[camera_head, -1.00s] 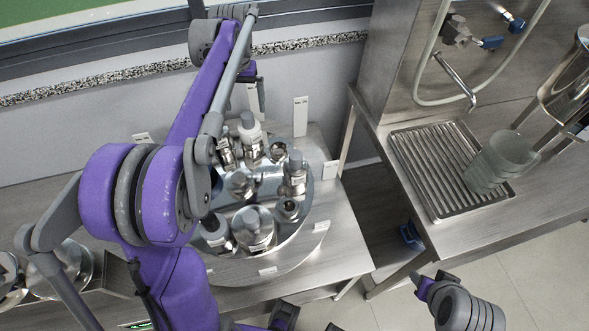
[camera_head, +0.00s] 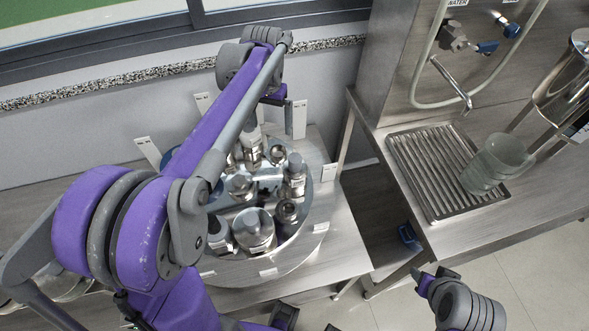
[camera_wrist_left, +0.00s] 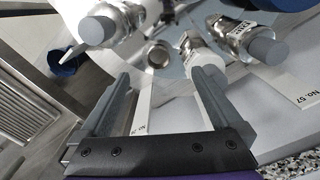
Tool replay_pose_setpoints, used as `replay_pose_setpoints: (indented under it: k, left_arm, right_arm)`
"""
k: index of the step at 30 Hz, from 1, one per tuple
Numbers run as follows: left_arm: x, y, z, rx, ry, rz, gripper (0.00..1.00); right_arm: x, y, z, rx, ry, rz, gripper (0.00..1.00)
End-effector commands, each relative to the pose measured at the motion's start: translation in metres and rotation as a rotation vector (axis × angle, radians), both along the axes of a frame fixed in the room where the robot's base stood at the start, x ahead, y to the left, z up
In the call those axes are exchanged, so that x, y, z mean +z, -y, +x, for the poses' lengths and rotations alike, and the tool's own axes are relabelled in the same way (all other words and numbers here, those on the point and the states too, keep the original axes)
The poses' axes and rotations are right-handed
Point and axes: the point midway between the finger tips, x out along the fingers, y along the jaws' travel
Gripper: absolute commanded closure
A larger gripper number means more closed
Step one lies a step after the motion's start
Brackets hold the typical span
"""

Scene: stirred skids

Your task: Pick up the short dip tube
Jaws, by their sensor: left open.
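My left gripper (camera_head: 276,106) hangs behind the round metal lid with fittings (camera_head: 262,262). In the left wrist view its two fingers (camera_wrist_left: 163,100) are apart, and no object is clearly held between them. A white strip shows beyond the gap. Past the fingertips are a grey-capped fitting (camera_wrist_left: 97,27), a white-collared fitting (camera_wrist_left: 199,54) and a labelled grey-capped fitting (camera_wrist_left: 262,46). I cannot tell which part, if any, is the short dip tube. My right gripper (camera_head: 432,279) is at the lower right, small and turned away, its opening unclear.
White upright label plates (camera_head: 299,119) stand behind the lid, close to the left gripper. The lid rests on a metal bench (camera_head: 345,240). To the right, a sink bench has a ribbed drain tray (camera_head: 430,180), a clear jug (camera_head: 490,165) and a tap (camera_head: 455,88).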

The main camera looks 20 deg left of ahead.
Motion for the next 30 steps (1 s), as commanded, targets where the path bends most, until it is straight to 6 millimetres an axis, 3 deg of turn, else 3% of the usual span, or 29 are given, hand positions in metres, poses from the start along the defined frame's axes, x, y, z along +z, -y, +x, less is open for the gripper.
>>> replay_pose_setpoints:
  k: [1,3,6,9,18,25,30]
  left_arm:
    - [0.005,0.026,-0.008,-0.061,0.003,-0.001,0.00]
    - [0.004,0.052,-0.020,-0.129,0.005,-0.001,0.00]
    - [0.002,0.078,-0.035,-0.202,0.006,0.001,0.00]
    - [-0.004,0.089,-0.042,-0.237,0.006,0.003,0.00]
    - [-0.050,0.091,-0.044,-0.243,0.004,0.003,0.00]
    - [-0.067,0.090,-0.044,-0.242,0.004,0.003,0.00]
    - [-0.092,0.089,-0.044,-0.241,0.004,0.003,0.00]
  right_arm:
    - [0.011,0.000,0.004,0.000,0.007,0.000,0.50]
    - [0.017,0.000,0.006,0.000,0.011,0.000,0.50]
    - [0.023,0.000,0.008,0.000,0.016,0.000,0.50]
    - [0.025,0.000,0.009,0.000,0.017,0.000,0.50]
    - [0.019,0.000,0.006,0.000,0.012,0.000,0.50]
    - [0.018,0.000,0.006,0.000,0.012,0.000,0.50]
    - [0.019,0.000,0.007,0.000,0.013,0.000,0.50]
